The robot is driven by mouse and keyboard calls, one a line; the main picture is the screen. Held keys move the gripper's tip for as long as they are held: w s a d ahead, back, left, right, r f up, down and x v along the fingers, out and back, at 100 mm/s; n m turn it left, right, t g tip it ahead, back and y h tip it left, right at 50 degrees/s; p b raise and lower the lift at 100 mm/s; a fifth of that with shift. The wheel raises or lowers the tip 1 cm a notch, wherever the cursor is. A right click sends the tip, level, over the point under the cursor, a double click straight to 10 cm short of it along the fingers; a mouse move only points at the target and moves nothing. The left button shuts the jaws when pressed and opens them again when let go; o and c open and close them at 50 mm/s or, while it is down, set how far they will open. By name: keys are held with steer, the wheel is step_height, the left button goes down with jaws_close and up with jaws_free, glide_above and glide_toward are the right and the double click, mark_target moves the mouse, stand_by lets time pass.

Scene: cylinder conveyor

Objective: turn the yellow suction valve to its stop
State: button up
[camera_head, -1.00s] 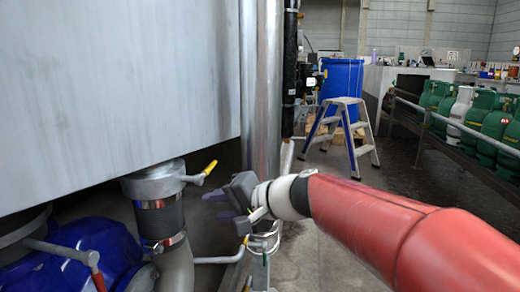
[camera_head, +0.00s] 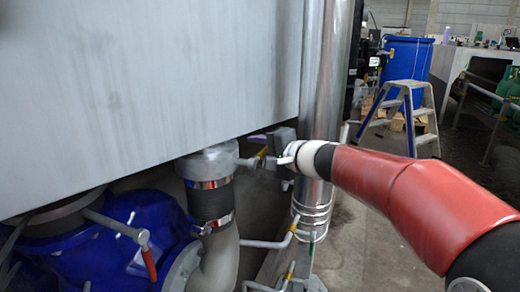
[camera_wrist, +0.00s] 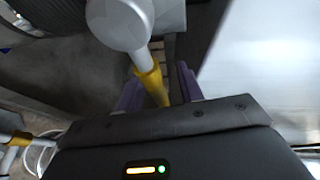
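The yellow-gripped valve lever (camera_head: 262,152) sticks out to the right from a grey valve body (camera_head: 208,163) under the large tank. My gripper (camera_head: 264,150) is at this lever, and its dark body partly hides the grip in the head view. In the wrist view, the yellow grip (camera_wrist: 152,84) runs down between my two purple fingers (camera_wrist: 158,80). The fingers stand apart, with a gap visible on the right of the grip. I cannot tell whether the left finger touches it. The grey round valve end (camera_wrist: 120,20) is at the top.
A red-handled lever (camera_head: 148,262) and blue pump housing (camera_head: 130,235) are at lower left. The metal tank wall (camera_head: 150,90) hangs close above. A vertical steel pipe (camera_head: 325,90) stands just behind my gripper. Lower pipework (camera_head: 265,243) lies below. A step ladder (camera_head: 412,105) stands farther back.

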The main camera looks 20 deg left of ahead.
jaws_close()
